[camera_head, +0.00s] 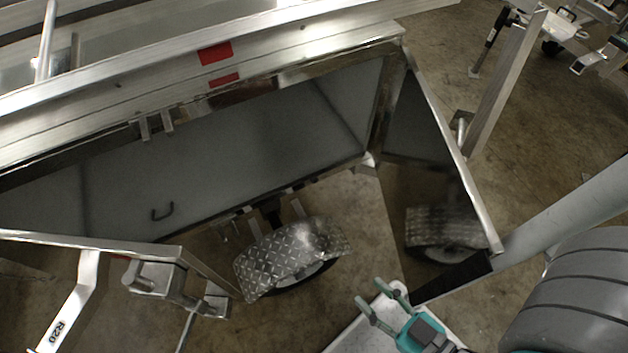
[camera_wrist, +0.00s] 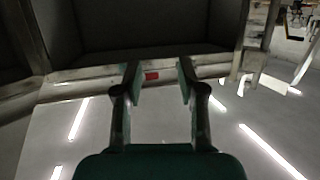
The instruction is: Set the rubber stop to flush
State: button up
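My gripper (camera_head: 371,292) is at the lower middle of the head view, its two fingers apart with nothing between them. In the wrist view my gripper (camera_wrist: 158,72) is also open and empty. Beyond the fingertips there is a small red marker (camera_wrist: 151,76) on a metal rail. I cannot clearly make out the rubber stop in either view. The aluminium trailer (camera_head: 70,125) has an open compartment (camera_head: 230,150) facing me. One door panel (camera_head: 425,130) stands swung open at its right side.
A tread-plate mudguard (camera_head: 285,255) with a wheel is below the compartment. A metal bracket (camera_head: 155,278) and a bar marked R20 (camera_head: 68,310) are at lower left. An upright metal post (camera_head: 508,80) stands right of the door. Open concrete floor (camera_head: 585,120) shows at the right.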

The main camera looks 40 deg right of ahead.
jog(key=shift+c, duration=0.2)
jog(key=shift+f, duration=0.1)
jog(key=c, duration=0.4)
jog(key=w+d+f+m, duration=0.1)
jog(key=f+m, duration=0.3)
jog(key=w+d+f+m+g+h, duration=0.1)
jog(key=w+f+m, duration=0.1)
jog(key=f+m, duration=0.2)
jog(key=w+d+f+m+h, duration=0.1)
jog(key=w+f+m, duration=0.1)
jog(key=f+m, duration=0.1)
jog(key=shift+w+f+m, duration=0.25)
jog(key=shift+f+m, duration=0.15)
jog(key=shift+f, duration=0.45)
grip_shut()
jog(key=m+g+h, duration=0.1)
jog(key=m+g, duration=0.1)
jog(key=m, duration=2.5)
send_near(314, 179)
jog(key=w+d+f, duration=0.1)
jog(key=w+f, duration=0.4)
jog(key=shift+d, duration=0.3)
